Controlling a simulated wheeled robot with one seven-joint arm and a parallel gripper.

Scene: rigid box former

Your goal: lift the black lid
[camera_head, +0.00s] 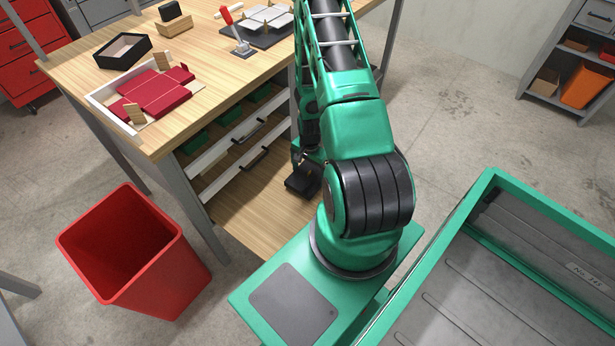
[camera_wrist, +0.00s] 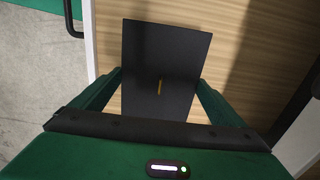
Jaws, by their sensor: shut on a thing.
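The black lid (camera_wrist: 160,60) shows in the wrist view as a flat dark panel with a small yellow mark near its middle. My gripper (camera_wrist: 157,92) is shut on it, with a green finger along each side edge. The near end of the lid is hidden behind the dark bar of my gripper. Light wood lies behind the lid; I cannot tell whether the lid touches it. In the head view my arm hides most of this area, and a dark piece (camera_head: 303,182) shows low beside the arm, in front of the wooden lower shelf.
The workbench (camera_head: 205,75) carries an open black box (camera_head: 122,50), a white tray (camera_head: 98,98) with red card, and a red-handled toggle clamp (camera_head: 240,45). White drawer fronts (camera_head: 215,165) run below. A red bin (camera_head: 140,255) stands left; a green-framed cart (camera_head: 530,215) stands right.

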